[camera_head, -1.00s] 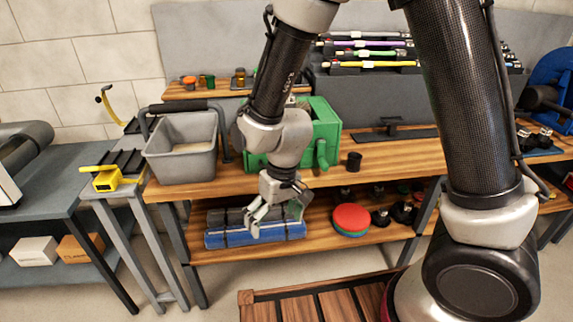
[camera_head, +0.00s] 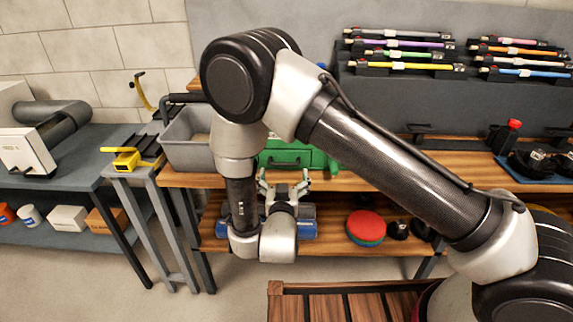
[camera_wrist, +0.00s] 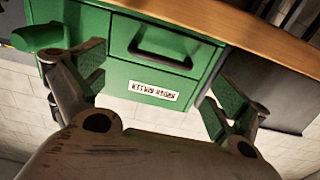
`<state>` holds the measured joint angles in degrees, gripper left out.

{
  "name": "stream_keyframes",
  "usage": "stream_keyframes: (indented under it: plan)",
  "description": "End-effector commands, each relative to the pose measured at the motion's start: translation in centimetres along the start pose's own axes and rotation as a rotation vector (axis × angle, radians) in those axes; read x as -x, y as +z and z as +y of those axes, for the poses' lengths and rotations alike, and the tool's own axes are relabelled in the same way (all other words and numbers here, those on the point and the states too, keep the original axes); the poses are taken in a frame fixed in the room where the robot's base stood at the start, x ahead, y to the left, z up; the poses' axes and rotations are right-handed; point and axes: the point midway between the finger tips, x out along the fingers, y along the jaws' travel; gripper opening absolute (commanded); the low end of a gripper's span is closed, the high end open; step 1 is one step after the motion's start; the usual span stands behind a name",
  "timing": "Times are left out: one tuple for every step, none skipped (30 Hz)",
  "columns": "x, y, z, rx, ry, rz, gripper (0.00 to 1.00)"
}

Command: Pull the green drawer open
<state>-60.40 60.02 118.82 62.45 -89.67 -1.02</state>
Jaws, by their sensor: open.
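The green drawer (camera_wrist: 122,38) is in the front of a green cabinet (camera_head: 300,157) on the wooden workbench. In the wrist view the picture is upside down; the drawer front has a dark recessed handle (camera_wrist: 160,44). A white label (camera_wrist: 154,91) is on the green front, its text hard to read. The drawer looks shut. My gripper (camera_head: 284,177) points towards the cabinet front and is open and empty. In the wrist view its fingers (camera_wrist: 158,82) are spread on either side of the handle and label, with no visible contact. My arm hides the cabinet's upper left in the head view.
A grey bin (camera_head: 188,150) stands left of the cabinet. A green knob-like part (camera_wrist: 38,36) sticks out beside the drawer. The lower shelf holds a blue case (camera_head: 307,228) and red discs (camera_head: 365,226). A slatted wooden pallet (camera_head: 345,290) lies in front.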

Motion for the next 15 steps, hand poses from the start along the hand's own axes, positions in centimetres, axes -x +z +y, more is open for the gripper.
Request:
stream_keyframes:
  plan:
    - [-0.8,0.0,0.1,-0.002,0.004,-0.001,0.98]
    - [-1.4,0.0,0.1,-0.002,0.004,-0.001,0.98]
    - [-2.1,0.0,0.1,-0.002,0.004,-0.001,0.98]
    - [-2.6,0.0,0.1,-0.002,0.004,0.0,0.98]
    - [-3.1,0.0,0.1,-0.002,0.003,-0.001,0.98]
    - [-3.8,0.0,0.1,-0.002,0.003,-0.001,0.98]
    - [-4.3,0.0,0.1,-0.002,0.003,-0.001,0.98]
    - [-4.7,0.0,0.1,-0.002,0.002,-0.002,0.98]
    - [-5.2,0.1,0.1,-0.001,0.002,-0.002,0.98]
    - [-5.5,0.1,0.1,-0.001,0.002,-0.002,0.98]
    - [-5.8,0.1,0.1,-0.001,0.001,-0.002,0.98]
    - [-6.1,0.1,0.1,-0.001,0.0,-0.002,0.98]
    - [-6.3,0.1,0.0,-0.001,0.0,-0.002,0.98]
    - [-6.4,0.1,0.0,-0.001,0.0,-0.002,0.98]
    - [-6.5,0.1,0.0,-0.001,-0.001,-0.002,0.98]
